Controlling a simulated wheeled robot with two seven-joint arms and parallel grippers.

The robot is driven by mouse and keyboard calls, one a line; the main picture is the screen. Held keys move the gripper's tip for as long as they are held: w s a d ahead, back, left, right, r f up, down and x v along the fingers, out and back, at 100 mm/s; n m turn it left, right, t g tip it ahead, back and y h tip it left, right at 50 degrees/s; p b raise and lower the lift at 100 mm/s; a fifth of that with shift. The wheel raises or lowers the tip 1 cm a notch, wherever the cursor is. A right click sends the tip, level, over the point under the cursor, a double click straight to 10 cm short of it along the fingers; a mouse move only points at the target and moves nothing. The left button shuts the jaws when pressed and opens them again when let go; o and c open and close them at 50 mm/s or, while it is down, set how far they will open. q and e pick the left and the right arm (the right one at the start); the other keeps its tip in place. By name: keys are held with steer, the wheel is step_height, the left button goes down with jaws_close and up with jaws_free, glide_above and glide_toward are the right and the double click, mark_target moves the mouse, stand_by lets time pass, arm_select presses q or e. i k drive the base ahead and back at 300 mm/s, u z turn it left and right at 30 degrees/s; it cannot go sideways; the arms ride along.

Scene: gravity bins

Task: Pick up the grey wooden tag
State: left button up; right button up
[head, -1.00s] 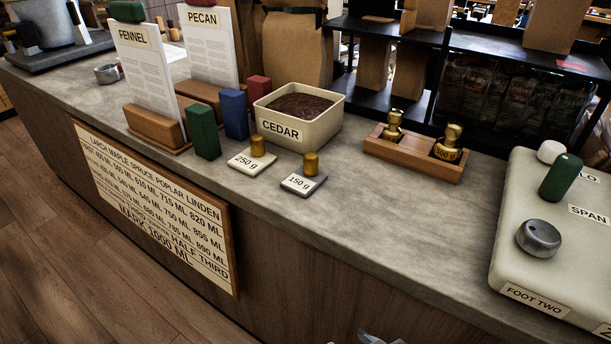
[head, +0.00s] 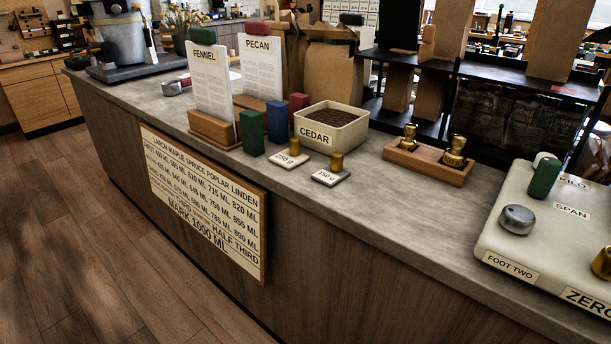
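I cannot pick out a tag that is clearly grey and wooden. The nearest match is a small flat grey plate (head: 331,177) marked 150 g, on the counter with a brass knob on it. Left of it lies a paler plate (head: 289,161) marked 250 g, also with a brass knob. Upright green (head: 251,133), blue (head: 278,121) and red (head: 298,105) blocks stand behind them to the left. Neither of my grippers shows in the head view.
A cream bin (head: 345,131) labelled CEDAR stands behind the plates. A wooden holder (head: 428,163) with brass weights is to the right, then a cream scale (head: 540,255). FENNEL (head: 212,90) and PECAN (head: 262,72) cards stand left. The counter's front strip (head: 400,220) is clear.

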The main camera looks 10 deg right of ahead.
mark_target(330, 174)
steer(key=u, duration=1.15)
steer(key=i, duration=1.15)
steer(key=z, duration=0.7)
